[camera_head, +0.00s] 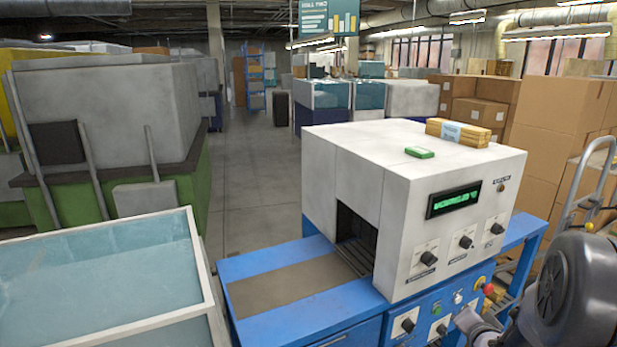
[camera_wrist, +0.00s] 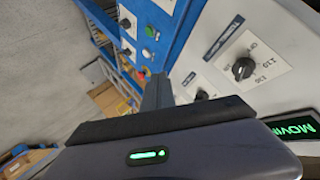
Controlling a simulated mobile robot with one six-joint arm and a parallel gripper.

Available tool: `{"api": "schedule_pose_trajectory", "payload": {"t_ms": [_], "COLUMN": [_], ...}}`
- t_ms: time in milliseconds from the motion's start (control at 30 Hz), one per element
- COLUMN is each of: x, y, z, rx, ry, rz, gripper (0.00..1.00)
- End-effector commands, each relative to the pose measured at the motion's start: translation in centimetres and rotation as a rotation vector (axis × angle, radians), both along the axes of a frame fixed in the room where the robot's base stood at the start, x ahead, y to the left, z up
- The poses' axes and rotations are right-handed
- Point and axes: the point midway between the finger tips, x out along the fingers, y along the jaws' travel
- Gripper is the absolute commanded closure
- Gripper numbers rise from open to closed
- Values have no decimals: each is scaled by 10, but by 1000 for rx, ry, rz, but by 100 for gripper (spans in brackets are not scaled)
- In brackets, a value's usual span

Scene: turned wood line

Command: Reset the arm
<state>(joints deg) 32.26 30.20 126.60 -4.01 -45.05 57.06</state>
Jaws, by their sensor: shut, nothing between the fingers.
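My arm (camera_head: 568,290) shows at the lower right of the head view, in front of the white and blue machine. In the wrist view my gripper (camera_wrist: 157,93) points at the machine's front; its dark fingers are shut together with nothing between them. The white machine housing (camera_head: 350,155) has a green-lit display (camera_head: 454,200) and several black knobs. In the wrist view a knob (camera_wrist: 243,68) on the white panel lies to the right of the fingers. I cannot tell the exact gap to the panel.
A blue bench with a grey belt (camera_head: 285,288) runs into the housing's opening. A wooden bundle (camera_head: 462,132) and a green box (camera_head: 420,152) lie on top. A white-framed glass case (camera_head: 100,265) stands at left. Cardboard boxes (camera_head: 550,125) and a hand truck (camera_head: 588,185) are right.

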Motion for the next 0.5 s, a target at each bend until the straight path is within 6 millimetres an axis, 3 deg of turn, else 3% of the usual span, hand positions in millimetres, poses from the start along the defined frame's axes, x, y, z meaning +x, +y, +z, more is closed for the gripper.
{"api": "schedule_pose_trajectory", "payload": {"t_ms": [33,133,233,300,400,500], "x": [-2,-29,-87,-137,-202,-250], "y": [19,76,153,202,257,291], "z": [27,80,122,137,145,146], "rx": [-22,-53,-50,-33,-5,19], "ry": [32,151,290,371,455,505], "rz": [17,75,194,300,457,578], "gripper": [100,100,100,100,100,100]}}
